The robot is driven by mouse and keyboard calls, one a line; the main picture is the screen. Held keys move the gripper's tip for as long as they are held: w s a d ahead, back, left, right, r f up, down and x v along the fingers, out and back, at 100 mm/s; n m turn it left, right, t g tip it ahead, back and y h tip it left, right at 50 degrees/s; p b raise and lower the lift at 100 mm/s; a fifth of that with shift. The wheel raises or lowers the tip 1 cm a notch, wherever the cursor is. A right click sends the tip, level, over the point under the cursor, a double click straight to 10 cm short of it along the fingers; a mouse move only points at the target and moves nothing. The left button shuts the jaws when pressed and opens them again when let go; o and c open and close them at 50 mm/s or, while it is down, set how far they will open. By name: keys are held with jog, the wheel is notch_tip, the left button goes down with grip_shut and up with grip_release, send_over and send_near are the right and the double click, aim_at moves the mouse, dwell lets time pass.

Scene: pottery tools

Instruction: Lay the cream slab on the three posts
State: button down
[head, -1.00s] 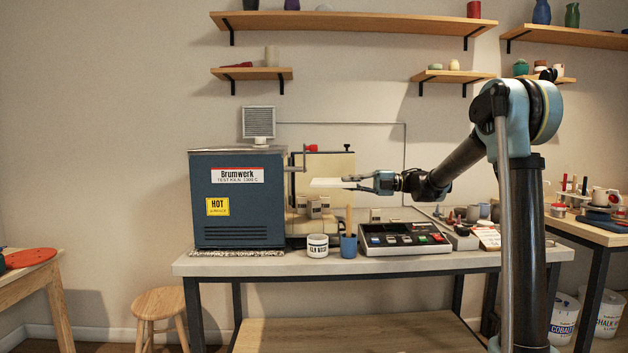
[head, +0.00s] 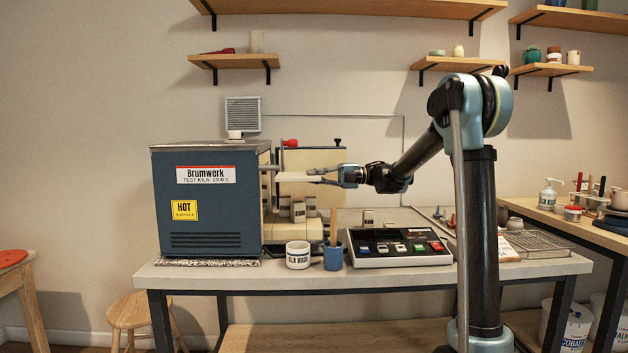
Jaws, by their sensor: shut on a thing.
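The cream slab (head: 293,177) is thin and held roughly level. My gripper (head: 322,176) is shut on its right end. The slab is in the air just right of the blue kiln (head: 212,212), above several small cream blocks with dark labels (head: 298,212), which look like the posts. A clear gap shows between slab and blocks. The slab's left end lies close to the kiln's right edge; whether they touch I cannot tell. Depth of the slab over the blocks is also unclear.
A cream panel (head: 310,160) with a red knob stands behind the slab. The kiln wash pot (head: 298,255), a blue cup (head: 333,257) with a wooden stick and a control box (head: 400,248) stand in front and to the right on the bench (head: 480,278).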

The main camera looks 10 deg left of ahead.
jog(key=shift+a, duration=0.15)
jog(key=shift+s+f, duration=0.1)
jog(key=shift+f, duration=3.25)
jog(key=shift+f, duration=0.5)
jog(key=c, duration=1.6)
grip_release()
